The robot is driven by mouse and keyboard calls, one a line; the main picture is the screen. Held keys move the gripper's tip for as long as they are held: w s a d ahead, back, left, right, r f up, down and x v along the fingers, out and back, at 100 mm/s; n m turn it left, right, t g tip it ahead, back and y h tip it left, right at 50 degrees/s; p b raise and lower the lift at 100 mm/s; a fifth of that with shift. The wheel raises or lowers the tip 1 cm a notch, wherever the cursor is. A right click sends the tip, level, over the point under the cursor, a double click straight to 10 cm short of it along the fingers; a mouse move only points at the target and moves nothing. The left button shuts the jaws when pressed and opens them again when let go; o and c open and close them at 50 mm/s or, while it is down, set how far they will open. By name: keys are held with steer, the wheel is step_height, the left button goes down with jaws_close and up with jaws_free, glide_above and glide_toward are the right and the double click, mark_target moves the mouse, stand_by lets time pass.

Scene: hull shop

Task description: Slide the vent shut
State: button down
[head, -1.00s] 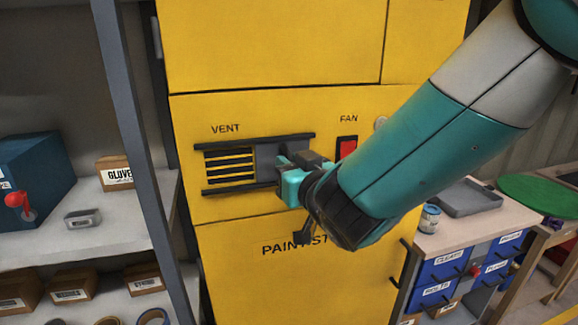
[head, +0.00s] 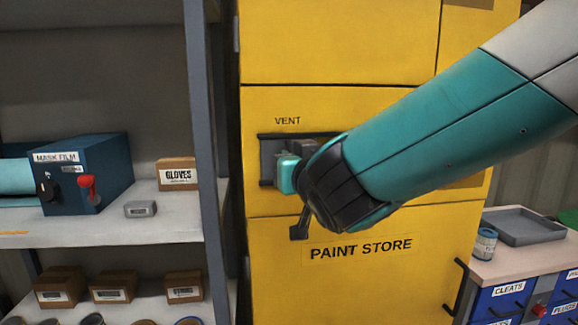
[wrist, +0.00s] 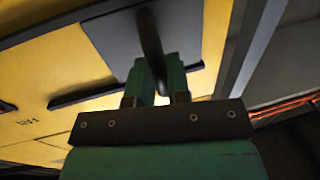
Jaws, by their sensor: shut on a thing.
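The vent is on the yellow paint-store cabinet (head: 340,235), below the VENT label (head: 287,121). Its grey sliding plate (head: 268,162) sits at the left end between two dark rails (head: 285,136). No slots show; my arm hides the right part of the vent. My gripper (head: 287,166) is at the plate, its teal finger pointing at the cabinet. In the wrist view the grey plate (wrist: 112,42) is close ahead, and my gripper (wrist: 158,75) is shut on the plate's dark handle (wrist: 151,38).
A grey shelf post (head: 207,150) stands just left of the cabinet. The shelf holds a blue MASK FILM box (head: 110,170), a GLOVES carton (head: 177,174) and a small grey box (head: 140,209). At right are a paint can (head: 484,244) and a grey tray (head: 522,226) on a bench.

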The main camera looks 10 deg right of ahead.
steer(key=c, duration=1.1)
jaws_free()
steer(key=shift+s+a+r, duration=0.1)
steer(key=shift+a+r, duration=0.05)
steer(key=shift+a, duration=0.35)
steer(key=shift+c, duration=0.2)
steer(key=shift+d, duration=0.15)
steer(key=b+v, duration=0.6)
steer(key=v, duration=1.1)
steer(key=shift+d, duration=0.2)
steer(key=shift+s, duration=0.1)
